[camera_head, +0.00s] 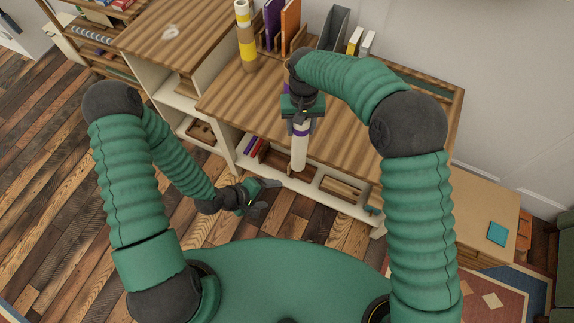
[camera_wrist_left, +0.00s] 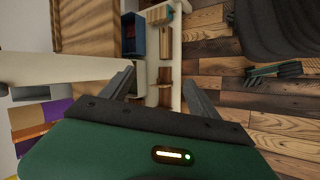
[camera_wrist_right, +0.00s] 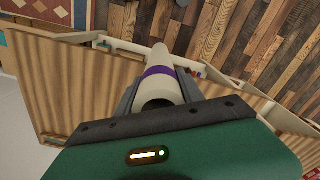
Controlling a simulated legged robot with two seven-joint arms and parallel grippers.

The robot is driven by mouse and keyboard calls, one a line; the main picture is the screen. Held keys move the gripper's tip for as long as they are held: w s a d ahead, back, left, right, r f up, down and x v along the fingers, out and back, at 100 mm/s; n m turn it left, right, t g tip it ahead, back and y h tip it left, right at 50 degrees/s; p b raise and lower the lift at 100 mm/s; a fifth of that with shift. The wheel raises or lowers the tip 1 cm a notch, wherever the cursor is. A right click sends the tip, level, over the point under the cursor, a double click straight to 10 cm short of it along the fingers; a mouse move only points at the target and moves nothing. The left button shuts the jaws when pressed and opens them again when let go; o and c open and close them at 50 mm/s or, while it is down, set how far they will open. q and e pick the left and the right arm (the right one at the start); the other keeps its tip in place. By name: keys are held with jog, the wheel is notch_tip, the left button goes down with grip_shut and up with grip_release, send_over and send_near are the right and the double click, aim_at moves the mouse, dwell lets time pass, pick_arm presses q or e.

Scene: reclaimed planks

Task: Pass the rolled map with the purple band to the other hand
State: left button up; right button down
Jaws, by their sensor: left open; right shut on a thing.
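The rolled map (camera_head: 299,151) is a cream tube with a purple band (camera_head: 301,128). My right gripper (camera_head: 301,117) is shut on it near its upper end, and it hangs down past the desk's front edge. In the right wrist view the map (camera_wrist_right: 158,90) lies between the fingers (camera_wrist_right: 157,98), with the band just beyond its near end. My left gripper (camera_head: 268,197) is open and empty, below and left of the map's lower end, apart from it. In the left wrist view a pale tube (camera_wrist_left: 60,69), seemingly the map, reaches from the left toward the open fingers (camera_wrist_left: 158,92).
The wooden desk (camera_head: 225,102) stands behind the map. On it are a yellow-banded tube (camera_head: 246,38), a purple folder (camera_head: 272,22), an orange folder (camera_head: 290,25) and a grey file holder (camera_head: 335,27). Wooden floor is clear around my left gripper. A teal book (camera_head: 498,233) lies at right.

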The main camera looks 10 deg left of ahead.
pick_arm(q)
jog(key=d+r+n+t+h, duration=0.1)
jog(key=d+n+t+h, duration=0.15)
jog(key=d+n, duration=0.35)
pick_arm(e)
jog(key=shift+s, duration=0.1)
jog(key=shift+d, duration=0.1)
pick_arm(q)
jog(key=n+t+y, duration=0.5)
jog(key=n+t, duration=0.5)
jog(key=n, duration=0.7)
send_near(300, 144)
jog(key=w, duration=0.2)
jog(key=shift+h, duration=0.35)
jog(key=x, duration=0.8)
jog(key=f+x, duration=0.1)
jog(key=x, duration=0.2)
jog(key=shift+w+a, duration=0.15)
jog(key=shift+w, duration=0.3)
jog(key=c, duration=1.3)
jog(key=shift+c, duration=0.8)
pick_arm(e)
jog(key=c, duration=0.7)
grip_release()
jog(key=shift+o, duration=0.2)
